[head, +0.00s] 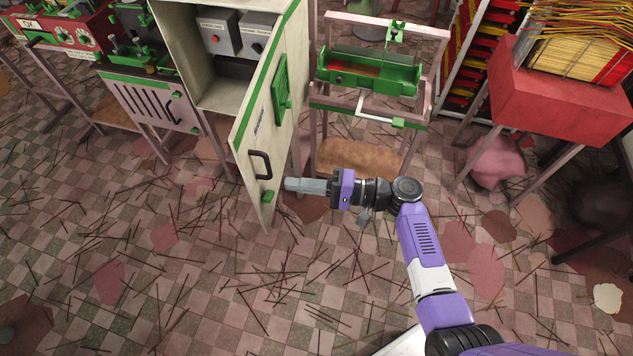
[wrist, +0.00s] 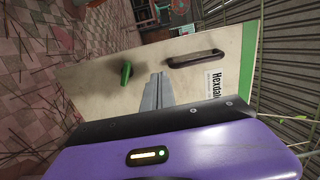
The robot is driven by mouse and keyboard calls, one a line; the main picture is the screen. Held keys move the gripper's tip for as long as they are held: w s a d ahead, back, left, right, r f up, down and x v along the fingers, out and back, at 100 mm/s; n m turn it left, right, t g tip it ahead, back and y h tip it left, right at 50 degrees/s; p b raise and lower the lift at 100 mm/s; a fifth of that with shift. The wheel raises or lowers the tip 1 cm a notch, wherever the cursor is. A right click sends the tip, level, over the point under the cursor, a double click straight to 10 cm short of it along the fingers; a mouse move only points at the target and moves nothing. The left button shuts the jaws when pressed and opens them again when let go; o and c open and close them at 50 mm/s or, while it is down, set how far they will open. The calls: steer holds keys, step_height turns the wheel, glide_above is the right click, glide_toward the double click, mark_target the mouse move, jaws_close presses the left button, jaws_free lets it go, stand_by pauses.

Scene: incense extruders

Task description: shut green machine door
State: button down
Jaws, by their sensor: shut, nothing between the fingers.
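The machine door (head: 258,135) is cream with green edging, a dark handle (head: 260,165), a green vent and a small green latch (head: 268,197). It stands swung open from its cream cabinet (head: 222,97), whose inside with grey boxes is exposed. My gripper (head: 287,184) is shut and empty, just right of the door's outer face, near the handle and latch. In the wrist view the shut fingers (wrist: 158,92) point at the door panel (wrist: 100,90), between the green latch (wrist: 126,73) and the handle (wrist: 196,59). I cannot tell whether the fingertips touch the panel.
A green tray machine on a pinkish frame (head: 370,75) stands right of the door. A red box of yellow sticks (head: 560,95) is at the far right. A green-topped machine (head: 150,95) stands left of the cabinet. The floor (head: 200,270) in front is open, littered with thin sticks.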

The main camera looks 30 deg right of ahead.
mark_target(258, 180)
steer(key=p+x, duration=0.1)
steer(key=x, duration=0.5)
stand_by(0.3)
